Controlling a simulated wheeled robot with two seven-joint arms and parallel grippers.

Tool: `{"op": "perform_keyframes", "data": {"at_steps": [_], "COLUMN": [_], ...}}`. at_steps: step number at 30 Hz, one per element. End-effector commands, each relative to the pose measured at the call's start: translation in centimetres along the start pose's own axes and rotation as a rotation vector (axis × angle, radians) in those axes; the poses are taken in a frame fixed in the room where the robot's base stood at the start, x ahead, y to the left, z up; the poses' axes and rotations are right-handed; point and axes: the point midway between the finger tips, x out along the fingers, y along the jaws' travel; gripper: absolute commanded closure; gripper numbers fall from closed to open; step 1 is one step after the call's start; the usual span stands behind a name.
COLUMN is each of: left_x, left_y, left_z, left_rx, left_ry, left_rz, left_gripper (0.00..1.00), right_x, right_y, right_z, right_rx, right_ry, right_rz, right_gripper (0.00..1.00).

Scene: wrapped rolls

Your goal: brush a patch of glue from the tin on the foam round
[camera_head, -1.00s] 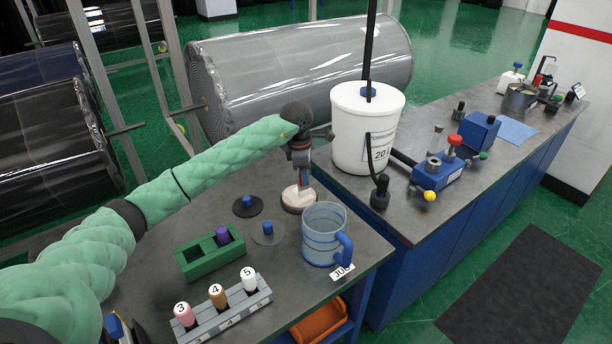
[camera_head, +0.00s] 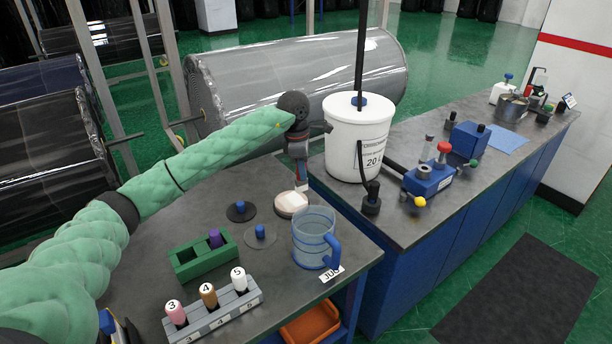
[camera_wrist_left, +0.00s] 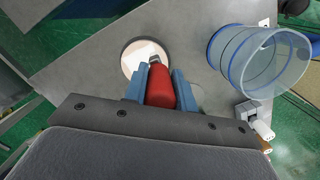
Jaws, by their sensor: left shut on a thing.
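The foam round (camera_head: 288,205) is a low pale disc with a tan edge, on the grey bench beside the jug. In the left wrist view the round (camera_wrist_left: 136,55) lies just beyond my fingertips. My left gripper (camera_head: 299,158) is above the round, shut on the brush, whose red handle (camera_wrist_left: 160,88) stands between the blue fingers. The brush's lower end (camera_head: 301,186) points down at the round's far right part; I cannot tell whether it touches. A grey metal pot (camera_head: 512,109), possibly the tin, stands at the far end of the right bench. My right gripper is not in view.
A clear blue-banded jug (camera_head: 314,238) stands right of the round. A white bucket (camera_head: 355,140) stands behind it. Two knobbed discs (camera_head: 241,211) (camera_head: 260,236), a green block (camera_head: 203,255) and a rack of numbered pegs (camera_head: 212,315) lie to the left and front.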

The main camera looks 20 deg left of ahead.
Motion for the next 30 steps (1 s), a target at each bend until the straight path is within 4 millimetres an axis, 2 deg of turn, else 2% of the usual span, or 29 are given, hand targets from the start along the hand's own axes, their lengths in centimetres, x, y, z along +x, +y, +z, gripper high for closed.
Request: {"op": "perform_keyframes", "data": {"at_steps": [5,16,30], "left_x": [-1.4,-1.8,-1.8], "left_y": [0.2,0.2,0.2], "left_z": [-0.3,-0.4,-0.4], "left_rx": [-0.003,-0.004,-0.003], "left_ry": [-0.001,-0.001,-0.001], "left_rz": [0.001,0.001,0.001], "left_gripper": [0.96,0.96,0.96], "right_x": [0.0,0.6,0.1], "right_y": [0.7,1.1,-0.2], "right_z": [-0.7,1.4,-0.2], "right_rx": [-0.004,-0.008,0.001], "right_ry": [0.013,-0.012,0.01], "right_rz": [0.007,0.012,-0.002], "right_gripper": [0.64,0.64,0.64]}}
